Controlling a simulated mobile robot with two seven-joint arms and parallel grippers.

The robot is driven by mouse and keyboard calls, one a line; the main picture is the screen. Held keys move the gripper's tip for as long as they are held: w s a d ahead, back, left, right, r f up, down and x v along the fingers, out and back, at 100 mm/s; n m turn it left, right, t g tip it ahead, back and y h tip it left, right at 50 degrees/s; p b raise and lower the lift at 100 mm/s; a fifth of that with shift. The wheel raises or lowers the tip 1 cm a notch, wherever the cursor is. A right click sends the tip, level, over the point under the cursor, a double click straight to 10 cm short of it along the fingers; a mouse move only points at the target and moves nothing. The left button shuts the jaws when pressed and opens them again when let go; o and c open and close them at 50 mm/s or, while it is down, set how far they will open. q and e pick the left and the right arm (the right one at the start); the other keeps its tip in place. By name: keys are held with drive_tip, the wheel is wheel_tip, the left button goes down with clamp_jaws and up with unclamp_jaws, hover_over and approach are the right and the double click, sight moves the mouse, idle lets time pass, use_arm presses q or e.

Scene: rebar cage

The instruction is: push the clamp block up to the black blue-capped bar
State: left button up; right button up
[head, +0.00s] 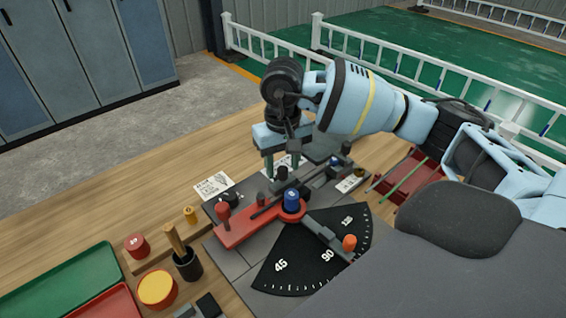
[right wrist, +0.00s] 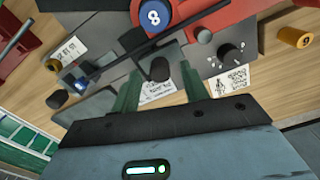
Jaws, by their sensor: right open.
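My right gripper (head: 282,168) points down over the dark bending rig, its green fingers apart. In the right wrist view its fingertips (right wrist: 158,74) stand either side of a black knob (right wrist: 158,69) on a grey block, which I take for the clamp block; the fingers hide part of it, and contact is unclear. A thin black bar (right wrist: 113,66) runs across the rig just beyond the knob. Near its outer end is a small blue cap (right wrist: 82,85); the blue also shows in the head view (head: 335,161). The gap between block and bar is hard to judge. My left gripper is out of view.
A red lever (head: 247,227) with a blue numbered knob (head: 292,200) crosses the rig beside the black angle dial (head: 312,254). A red tray with green rods (head: 402,178) stands right. Cups and trays, including a green tray (head: 62,283), fill the front left. Bare wood lies behind the rig.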

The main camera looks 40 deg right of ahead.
drive_tip(key=shift+f, duration=0.2)
drive_tip(key=shift+c, duration=0.3)
clamp_jaws()
drive_tip(key=shift+s, duration=0.85)
drive_tip(key=shift+o, duration=0.3)
unclamp_jaws()
drive_tip(key=shift+d, duration=0.1)
wheel_tip(320, 180, up, 8)
